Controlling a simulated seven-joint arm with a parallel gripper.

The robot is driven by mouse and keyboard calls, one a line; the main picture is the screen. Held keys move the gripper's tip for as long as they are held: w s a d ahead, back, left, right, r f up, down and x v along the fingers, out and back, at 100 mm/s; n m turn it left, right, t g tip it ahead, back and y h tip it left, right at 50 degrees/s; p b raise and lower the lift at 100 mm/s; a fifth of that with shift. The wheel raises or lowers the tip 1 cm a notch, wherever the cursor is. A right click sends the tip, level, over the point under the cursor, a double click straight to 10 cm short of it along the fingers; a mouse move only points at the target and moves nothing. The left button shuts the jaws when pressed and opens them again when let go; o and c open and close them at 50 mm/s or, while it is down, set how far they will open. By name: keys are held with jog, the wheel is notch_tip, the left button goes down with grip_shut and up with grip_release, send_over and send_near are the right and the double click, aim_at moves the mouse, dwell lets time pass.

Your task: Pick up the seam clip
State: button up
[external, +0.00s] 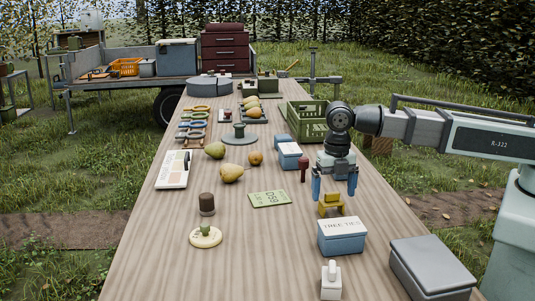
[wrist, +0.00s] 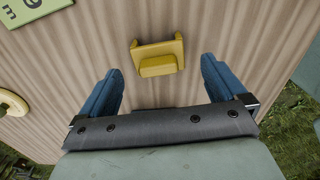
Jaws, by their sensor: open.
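A small yellow piece, apparently the seam clip (external: 331,206), rests on the wooden table behind the blue "TREE TIES" box. In the wrist view the yellow clip (wrist: 158,58) has a raised block on a flat, flanged base and lies between the lines of my two blue fingers, a little beyond their tips. My gripper (external: 334,188) is open and empty, pointing down just above the clip with its fingers apart. The wrist view shows no contact between the fingers and the clip.
The blue box (external: 341,238) stands close in front of the clip, with a grey box (external: 431,268) to its right. A dark red bottle-like item (external: 303,170) stands just left of my gripper. A green card (external: 270,199) lies further left. A green crate (external: 306,121) is behind.

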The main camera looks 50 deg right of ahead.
aim_at(332, 201)
jog(key=shift+w+d+f, duration=0.1)
jog(key=shift+f, duration=0.95)
jog(key=shift+w+f, duration=0.1)
jog(key=shift+f, duration=0.9)
jog(key=shift+c, duration=0.4)
jog(key=c, duration=1)
jog(key=shift+o, duration=0.2)
jog(key=shift+r, duration=0.15)
